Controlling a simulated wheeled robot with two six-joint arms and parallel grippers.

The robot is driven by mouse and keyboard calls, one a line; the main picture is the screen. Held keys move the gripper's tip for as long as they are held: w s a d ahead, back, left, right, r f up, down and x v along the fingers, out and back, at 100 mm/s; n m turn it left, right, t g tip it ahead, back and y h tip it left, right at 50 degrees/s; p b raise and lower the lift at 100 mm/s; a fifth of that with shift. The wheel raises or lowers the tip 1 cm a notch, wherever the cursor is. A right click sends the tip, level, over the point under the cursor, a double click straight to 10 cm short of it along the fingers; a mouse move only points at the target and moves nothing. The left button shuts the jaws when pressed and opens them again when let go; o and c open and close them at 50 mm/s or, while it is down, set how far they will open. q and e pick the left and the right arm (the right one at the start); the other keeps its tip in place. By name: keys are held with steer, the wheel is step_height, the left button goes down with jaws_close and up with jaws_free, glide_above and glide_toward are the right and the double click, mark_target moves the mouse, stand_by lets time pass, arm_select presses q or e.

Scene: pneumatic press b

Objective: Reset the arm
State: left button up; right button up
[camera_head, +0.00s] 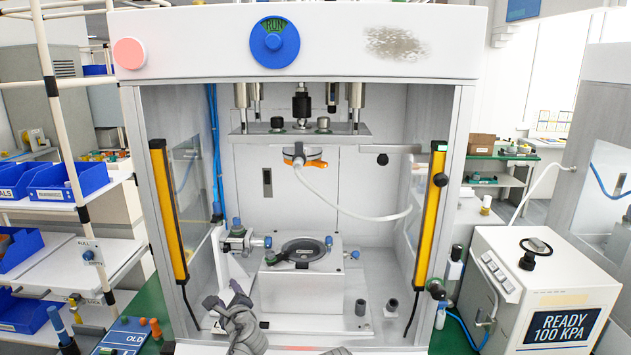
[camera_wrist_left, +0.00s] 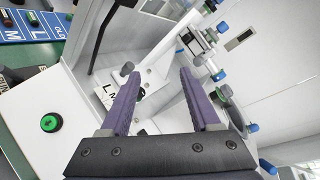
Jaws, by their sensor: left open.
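Beyond the fingers are the press's white inner floor, a small label with an "L" and part of the fixture with blue-tipped fittings (camera_wrist_left: 197,38). A small grey piece at the bottom edge of the head view is too cut off to identify.
Yellow light-curtain bars (camera_head: 169,212) flank the press opening. The upper plate (camera_head: 300,133) hangs above the fixture. Two dark-topped cylinders (camera_head: 361,307) stand on the floor to its right. A controller (camera_head: 545,300) reads "READY 100 KPA". Blue bins (camera_head: 56,184) stand at left.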

arm_select(q)
steer(key=s+d+f+n+g+h, duration=0.3)
steer(key=s+d+f+n+g, duration=0.4)
steer(key=s, duration=0.5)
steer(key=s+d+f+n+g+h, duration=0.2)
steer(key=s+d+f+n+g, duration=0.4)
steer(key=s+d+f+n, duration=0.3)
steer(key=s+n, duration=0.1)
steer(key=s, duration=0.3)
steer(key=shift+s+d+f+g+h, duration=0.25)
steer(key=shift+s+d+g+h, duration=0.05)
steer(key=shift+d+g+h, duration=0.1)
